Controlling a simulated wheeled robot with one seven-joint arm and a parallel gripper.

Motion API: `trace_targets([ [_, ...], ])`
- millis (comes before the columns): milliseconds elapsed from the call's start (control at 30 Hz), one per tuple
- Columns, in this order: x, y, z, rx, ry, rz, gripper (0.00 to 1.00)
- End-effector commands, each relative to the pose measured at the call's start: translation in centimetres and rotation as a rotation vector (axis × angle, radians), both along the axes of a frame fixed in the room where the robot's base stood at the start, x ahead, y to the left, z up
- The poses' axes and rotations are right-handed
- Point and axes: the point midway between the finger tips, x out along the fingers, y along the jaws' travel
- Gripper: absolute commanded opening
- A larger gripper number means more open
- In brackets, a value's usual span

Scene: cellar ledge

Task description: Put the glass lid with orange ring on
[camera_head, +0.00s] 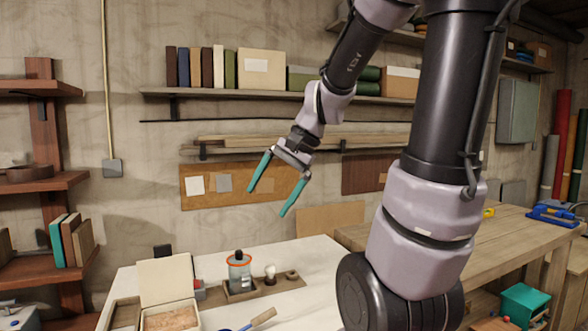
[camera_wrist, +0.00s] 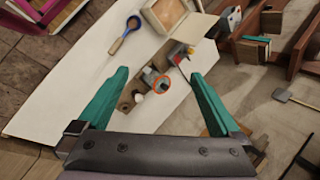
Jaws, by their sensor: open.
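A clear glass piece with an orange ring (camera_head: 239,261) and a dark knob on top stands in or on a brown wooden holder (camera_head: 266,288) on the white table. From here I cannot tell whether the lid is seated on a jar body below it. In the wrist view the orange ring (camera_wrist: 161,93) shows from above, between and beyond the fingertips. My gripper (camera_head: 267,203) has two teal fingers, spread wide and empty. It hangs in the air well above the table, above the ringed glass piece. In the wrist view my gripper (camera_wrist: 160,74) is also open with nothing between its fingers.
The holder also carries a small white-topped item (camera_head: 270,271). An open box (camera_head: 168,283) stands to the left. A wooden-handled tool (camera_head: 262,318) lies at the front. Wall shelves (camera_head: 275,94) are behind.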

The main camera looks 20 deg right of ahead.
Motion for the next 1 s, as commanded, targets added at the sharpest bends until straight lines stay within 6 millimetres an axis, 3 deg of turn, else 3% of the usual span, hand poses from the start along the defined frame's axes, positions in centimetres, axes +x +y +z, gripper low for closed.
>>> trace_targets([
  [100, -2.8, -0.6, 2.7, -0.162, -0.163, 0.1, 1.0],
  [333, -5.9, -2.2, 5.8, -0.378, -0.38, 0.206, 1.0],
  [1000, -6.6, -2.7, 6.4, -0.428, -0.43, 0.226, 1.0],
])
